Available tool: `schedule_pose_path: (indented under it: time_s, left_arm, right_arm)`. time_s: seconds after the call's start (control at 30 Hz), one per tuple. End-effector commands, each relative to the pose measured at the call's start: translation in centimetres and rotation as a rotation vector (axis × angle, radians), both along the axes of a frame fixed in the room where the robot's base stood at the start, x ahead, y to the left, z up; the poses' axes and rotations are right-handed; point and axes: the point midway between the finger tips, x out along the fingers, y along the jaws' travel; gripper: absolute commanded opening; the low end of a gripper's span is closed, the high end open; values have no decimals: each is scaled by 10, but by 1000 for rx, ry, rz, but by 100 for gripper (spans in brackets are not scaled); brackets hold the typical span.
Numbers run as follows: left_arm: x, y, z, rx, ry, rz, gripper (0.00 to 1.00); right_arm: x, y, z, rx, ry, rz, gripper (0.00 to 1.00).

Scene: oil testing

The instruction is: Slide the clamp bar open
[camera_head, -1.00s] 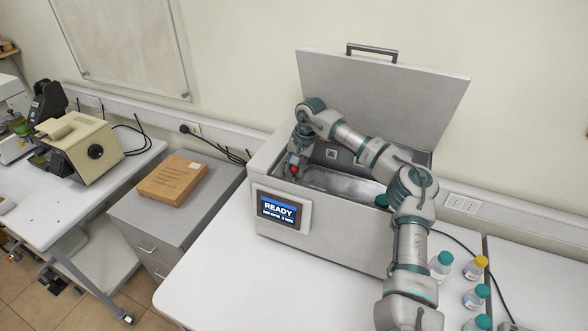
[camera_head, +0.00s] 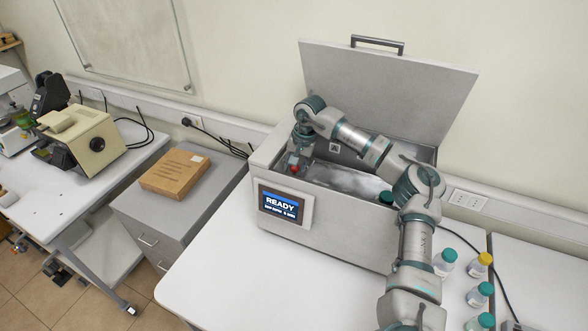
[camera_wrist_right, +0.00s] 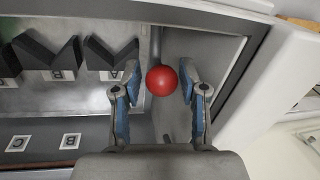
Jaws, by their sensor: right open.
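The clamp bar's red ball knob (camera_wrist_right: 161,80) sits at the end of a grey rod (camera_wrist_right: 156,42) inside the machine, in the right wrist view. It also shows small in the head view (camera_head: 294,169). My right gripper (camera_wrist_right: 158,85) is open, with one blue-padded finger on each side of the knob and gaps between pads and knob. In the head view my right gripper (camera_head: 297,162) reaches down into the left end of the grey machine (camera_head: 330,238). My left gripper is not in view.
The machine's lid (camera_head: 385,90) stands open behind my arm. Dark V-shaped blocks (camera_wrist_right: 50,55) and labels B and C line the inside. Several capped bottles (camera_head: 445,262) stand on the table at right. A brown box (camera_head: 175,173) lies on a cabinet at left.

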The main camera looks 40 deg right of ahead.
Motion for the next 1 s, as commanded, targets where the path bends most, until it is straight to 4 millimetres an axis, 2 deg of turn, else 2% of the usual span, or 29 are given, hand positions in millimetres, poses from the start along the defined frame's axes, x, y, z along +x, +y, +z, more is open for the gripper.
schedule_pose_path:
  time_s: [0.3, 0.5, 0.67, 1.0]
  left_arm:
    - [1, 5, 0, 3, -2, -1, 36]
    - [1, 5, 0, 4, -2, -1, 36]
    - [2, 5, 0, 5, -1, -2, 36]
    - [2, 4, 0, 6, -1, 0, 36]
  right_arm:
    - [-7, -5, 65, 0, -3, 1, 42]
    - [-12, -10, 98, -1, 0, 0, 42]
    - [-14, -12, 109, 0, 3, 1, 42]
    - [-14, -13, 109, 0, 4, 0, 42]
